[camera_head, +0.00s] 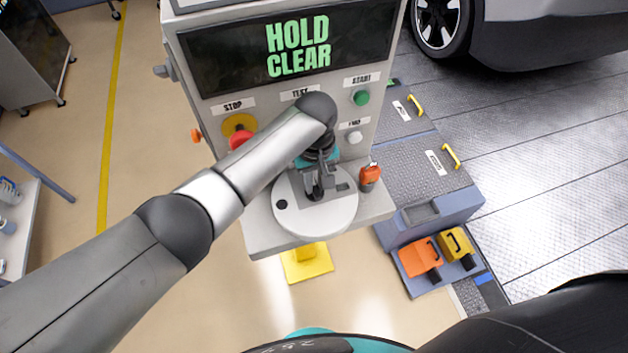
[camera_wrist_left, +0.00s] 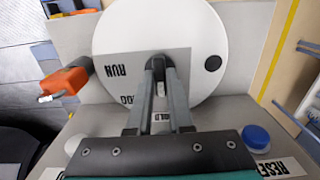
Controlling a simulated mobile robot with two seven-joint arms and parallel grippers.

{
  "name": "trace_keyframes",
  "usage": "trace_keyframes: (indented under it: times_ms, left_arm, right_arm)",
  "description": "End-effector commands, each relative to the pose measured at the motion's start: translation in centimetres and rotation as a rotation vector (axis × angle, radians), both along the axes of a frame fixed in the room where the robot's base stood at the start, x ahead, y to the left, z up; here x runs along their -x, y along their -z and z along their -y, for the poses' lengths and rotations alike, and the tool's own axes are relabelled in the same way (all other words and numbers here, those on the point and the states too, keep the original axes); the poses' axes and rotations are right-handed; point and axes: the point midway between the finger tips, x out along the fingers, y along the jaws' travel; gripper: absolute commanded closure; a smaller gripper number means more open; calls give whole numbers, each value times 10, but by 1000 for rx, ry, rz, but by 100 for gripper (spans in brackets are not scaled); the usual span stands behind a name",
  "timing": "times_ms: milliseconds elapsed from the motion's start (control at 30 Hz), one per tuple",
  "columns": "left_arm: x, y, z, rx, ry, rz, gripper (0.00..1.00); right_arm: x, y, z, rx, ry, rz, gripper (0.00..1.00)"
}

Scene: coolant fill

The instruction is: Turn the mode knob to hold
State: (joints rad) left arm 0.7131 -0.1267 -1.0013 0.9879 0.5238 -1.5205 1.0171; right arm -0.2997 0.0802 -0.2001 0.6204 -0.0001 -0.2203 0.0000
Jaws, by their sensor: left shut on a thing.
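My left gripper (camera_head: 316,192) reaches down from the left to the front shelf of the grey console. In the left wrist view its two fingers (camera_wrist_left: 160,72) are closed together over a grey label plate on a white disc (camera_wrist_left: 205,35). They are shut on the mode knob, which is mostly hidden between them. The plate reads RUN, with part of HOLD between the fingers; another label is partly covered. The knob's pointing direction cannot be made out. The console screen (camera_head: 298,46) reads HOLD CLEAR in green. My right gripper is not in view.
Near the hand are a red stop button (camera_head: 241,139), a green start button (camera_head: 361,97), a white button (camera_head: 355,137) and an orange-handled piece (camera_head: 370,174). A blue button (camera_wrist_left: 256,136) shows near the wrist. Grey cases (camera_head: 420,165) stand to the right; floor on the left is open.

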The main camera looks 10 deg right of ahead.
Motion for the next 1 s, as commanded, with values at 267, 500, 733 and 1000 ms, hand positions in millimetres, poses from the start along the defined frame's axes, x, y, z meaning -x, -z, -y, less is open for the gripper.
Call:
trace_keyframes:
  times_ms: [267, 500, 733, 1000]
  left_arm:
    - [-1, 0, -1, -1, -2, 1, 53]
    - [0, 0, 0, 0, -1, 1, 51]
    - [-1, -16, 0, 3, 1, 2, 51]
    - [-1, -75, 1, 3, 0, 6, 51]
  right_arm:
    - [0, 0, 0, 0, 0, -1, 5]
    - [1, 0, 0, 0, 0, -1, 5]
    - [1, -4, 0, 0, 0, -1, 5]
    - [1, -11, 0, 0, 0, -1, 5]
